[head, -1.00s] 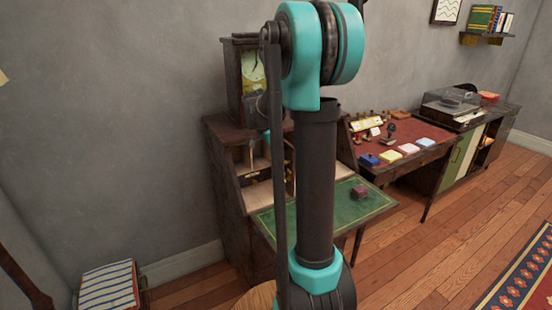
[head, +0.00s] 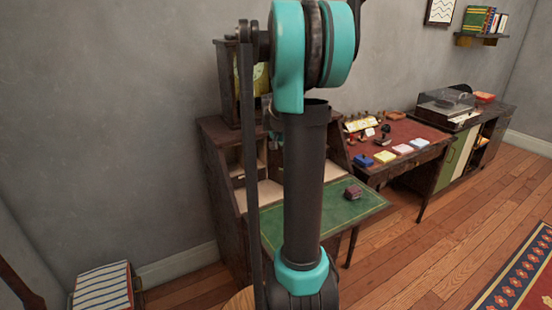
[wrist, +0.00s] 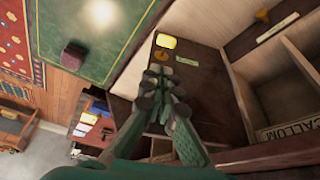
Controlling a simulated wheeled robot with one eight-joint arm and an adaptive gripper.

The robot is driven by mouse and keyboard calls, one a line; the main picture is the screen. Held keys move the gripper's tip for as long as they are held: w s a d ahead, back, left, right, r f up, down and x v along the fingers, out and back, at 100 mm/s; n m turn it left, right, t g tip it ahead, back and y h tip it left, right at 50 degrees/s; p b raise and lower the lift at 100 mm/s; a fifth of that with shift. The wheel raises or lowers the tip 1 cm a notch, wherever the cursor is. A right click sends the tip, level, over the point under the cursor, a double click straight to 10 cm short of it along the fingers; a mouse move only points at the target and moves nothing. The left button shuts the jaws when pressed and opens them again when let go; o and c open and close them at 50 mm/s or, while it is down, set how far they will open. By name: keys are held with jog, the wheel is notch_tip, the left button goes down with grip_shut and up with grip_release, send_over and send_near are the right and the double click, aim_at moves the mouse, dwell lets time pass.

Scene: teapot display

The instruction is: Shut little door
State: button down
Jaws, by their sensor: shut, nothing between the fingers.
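In the wrist view, my gripper (wrist: 160,80) is shut and empty, its fingertips in front of a dark brown wooden panel (wrist: 200,85) of the writing desk. This panel looks like the little door; it carries a yellow plate (wrist: 168,41), and a small pale label shows near it. I cannot tell whether the fingers touch it or how far it stands open. A second dark front with a brass knob (wrist: 262,15) and label is at the upper right. In the head view my arm hides the gripper and most of the desk's inside.
The desk's green leaf (head: 330,217) is folded down and bears a small dark red box (head: 353,193). Open pigeonholes (wrist: 280,95) lie right of the gripper in the wrist view. A clock (head: 232,85) stands on the desk. A red-topped table (head: 405,132) stands to the right.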

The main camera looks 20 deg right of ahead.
jog(key=w+d+n+t+y, duration=0.2)
jog(key=w+d+n+y, duration=0.1)
jog(key=w+d+n, duration=0.9)
jog(key=shift+w+d+y, duration=0.3)
dwell(0.3)
dwell(0.4)
